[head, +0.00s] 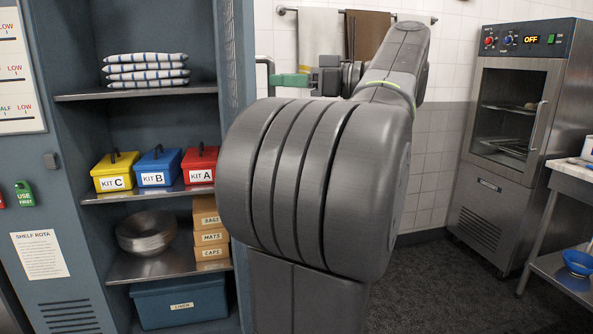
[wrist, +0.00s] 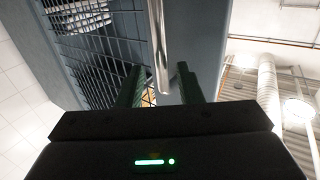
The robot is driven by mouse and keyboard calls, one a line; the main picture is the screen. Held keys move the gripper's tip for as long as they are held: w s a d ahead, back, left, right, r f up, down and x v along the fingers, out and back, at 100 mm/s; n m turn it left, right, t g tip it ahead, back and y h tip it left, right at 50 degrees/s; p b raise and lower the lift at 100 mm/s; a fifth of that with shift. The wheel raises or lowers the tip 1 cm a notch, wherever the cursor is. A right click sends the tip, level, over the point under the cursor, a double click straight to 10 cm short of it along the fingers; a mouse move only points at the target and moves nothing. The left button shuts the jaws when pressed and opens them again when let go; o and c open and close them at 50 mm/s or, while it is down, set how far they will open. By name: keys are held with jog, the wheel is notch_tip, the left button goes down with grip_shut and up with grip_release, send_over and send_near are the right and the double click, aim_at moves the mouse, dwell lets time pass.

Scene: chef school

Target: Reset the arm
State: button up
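My gripper (head: 275,80) shows in the head view above the bulky dark arm links, with a green finger pointing left toward the blue cabinet. In the wrist view my gripper (wrist: 159,70) has its two green fingers apart, with a gap between them. A shiny metal strip (wrist: 158,40) shows in the gap, clear of both fingers; I cannot tell how far beyond them it is. No held object shows.
The blue shelf cabinet (head: 235,50) stands left, holding kit boxes (head: 155,168), folded cloths (head: 146,70), metal bowls (head: 146,232) and cartons (head: 209,235). Towels (head: 318,38) hang behind the arm. A steel oven (head: 515,130) stands right. Dark floor (head: 430,285) is open before it.

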jog(key=shift+x, duration=1.65)
jog(key=shift+d+f, duration=0.1)
